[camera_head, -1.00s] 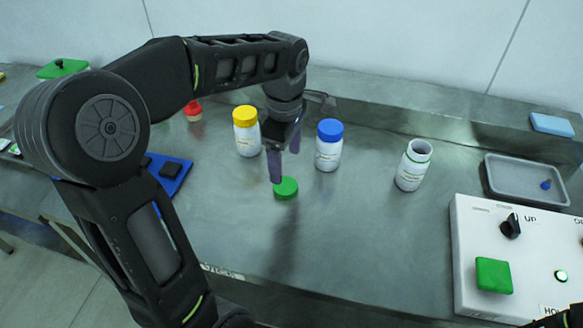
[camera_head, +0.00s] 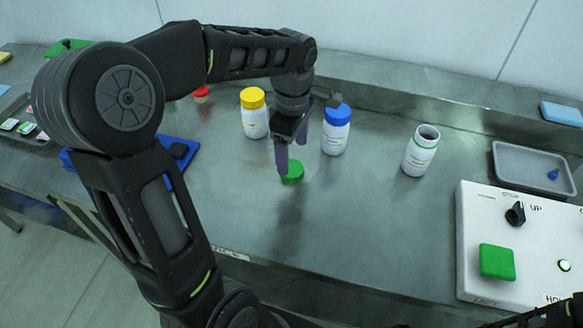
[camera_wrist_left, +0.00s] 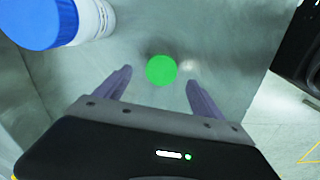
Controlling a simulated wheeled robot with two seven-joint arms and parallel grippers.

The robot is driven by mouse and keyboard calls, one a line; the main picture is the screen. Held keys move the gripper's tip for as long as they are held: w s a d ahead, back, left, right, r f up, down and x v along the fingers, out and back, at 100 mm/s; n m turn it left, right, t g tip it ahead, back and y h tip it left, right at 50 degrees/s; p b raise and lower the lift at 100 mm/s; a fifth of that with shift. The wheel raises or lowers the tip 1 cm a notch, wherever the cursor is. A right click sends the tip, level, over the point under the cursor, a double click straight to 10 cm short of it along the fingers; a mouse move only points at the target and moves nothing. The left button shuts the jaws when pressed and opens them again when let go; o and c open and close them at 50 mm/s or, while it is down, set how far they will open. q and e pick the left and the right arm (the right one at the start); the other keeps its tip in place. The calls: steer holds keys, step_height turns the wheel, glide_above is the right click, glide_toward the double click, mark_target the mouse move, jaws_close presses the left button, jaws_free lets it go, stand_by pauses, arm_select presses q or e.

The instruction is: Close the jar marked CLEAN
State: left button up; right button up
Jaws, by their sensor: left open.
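A green lid (camera_head: 293,172) lies flat on the bench, left of the open jar. My left gripper (camera_head: 291,158) is open just above the lid. In the left wrist view the green lid (camera_wrist_left: 161,70) lies between and slightly beyond the two purple-grey fingers (camera_wrist_left: 158,88). I cannot tell whether the fingers touch it. My right gripper is not seen clearly; only a dark piece of arm shows at the bottom right.
A blue-capped jar (camera_head: 336,131) stands close to my left gripper, and a yellow-capped jar (camera_head: 254,114) stands behind it. A grey tray (camera_head: 510,181) and a control box (camera_head: 473,240) with a green button are at right. The front middle of the bench is clear.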

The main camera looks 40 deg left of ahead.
mark_target(292, 168)
arm_select(q)
step_height(292, 168, down, 5)
steer(key=shift+s+p, duration=0.15)
steer(key=shift+p, duration=0.2)
steer(key=shift+c, duration=0.6)
steer(key=c, duration=1.3)
steer(key=shift+r, duration=0.15)
step_height(292, 168, up, 10)
steer(key=shift+f+b, duration=0.1)
steer(key=shift+b, duration=0.2)
